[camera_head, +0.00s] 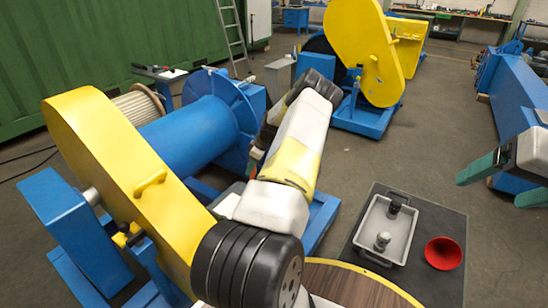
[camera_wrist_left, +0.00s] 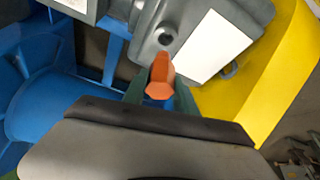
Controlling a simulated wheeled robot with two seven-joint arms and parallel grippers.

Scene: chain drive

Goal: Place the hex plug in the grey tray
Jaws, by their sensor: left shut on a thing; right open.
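An orange hex plug (camera_wrist_left: 160,76) sits between the green fingers of my left gripper (camera_wrist_left: 159,94), which is shut on it, in the left wrist view. Its far end is close to a dark round hole (camera_wrist_left: 166,38) in a grey housing (camera_wrist_left: 190,20); I cannot tell whether they touch. In the head view my left arm hides most of that gripper and the plug. The grey tray (camera_head: 367,254) lies at the lower right and holds a dark knobbed part (camera_head: 394,208) and a pale metal part (camera_head: 382,241). My right gripper (camera_head: 492,190) is open and empty at the right edge.
The tray and a red conical bowl (camera_head: 443,253) are on a dark mat (camera_head: 440,215). A yellow chain guard (camera_head: 120,160) and blue drum (camera_head: 195,130) stand left. Another yellow-and-blue machine (camera_head: 365,45) stands behind. Floor between it and the mat is clear.

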